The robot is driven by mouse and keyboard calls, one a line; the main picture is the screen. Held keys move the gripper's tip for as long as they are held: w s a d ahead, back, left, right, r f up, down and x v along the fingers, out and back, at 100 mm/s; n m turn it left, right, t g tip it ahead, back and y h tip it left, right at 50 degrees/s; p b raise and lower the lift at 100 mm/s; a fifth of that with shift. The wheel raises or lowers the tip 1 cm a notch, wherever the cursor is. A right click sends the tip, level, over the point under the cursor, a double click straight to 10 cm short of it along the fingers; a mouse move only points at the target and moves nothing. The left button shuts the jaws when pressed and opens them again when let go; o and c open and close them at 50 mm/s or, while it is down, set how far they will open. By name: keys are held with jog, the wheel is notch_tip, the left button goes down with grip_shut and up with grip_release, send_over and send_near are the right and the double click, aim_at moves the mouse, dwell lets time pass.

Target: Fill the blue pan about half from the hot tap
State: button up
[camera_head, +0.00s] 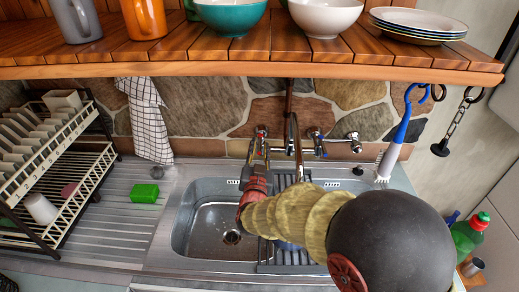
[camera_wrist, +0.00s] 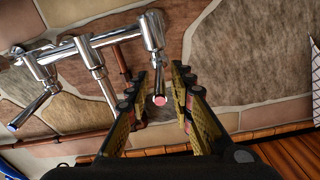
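In the head view my gripper (camera_head: 257,151) is up at the hot tap on the left side of the mixer. In the wrist view my gripper (camera_wrist: 160,76) is open, with its fingers on either side of the hot tap's chrome lever with a red end (camera_wrist: 159,99). Gaps show beside the lever, so it is not gripped. The cold tap's lever with a blue end (camera_wrist: 13,127) is at the left. The chrome spout (camera_head: 294,130) reaches over the sink; I see no water running. A bluish patch beneath my arm may be the blue pan, but my arm hides most of it.
The sink (camera_head: 186,228) has an open basin at left and a ribbed grey rack (camera_head: 275,254) at right. A green sponge (camera_head: 145,193) and dish rack (camera_head: 40,150) are at left. A shelf (camera_head: 265,66) with crockery overhangs. A blue-handled brush (camera_head: 402,130) hangs right.

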grip_shut()
dwell(0.6)
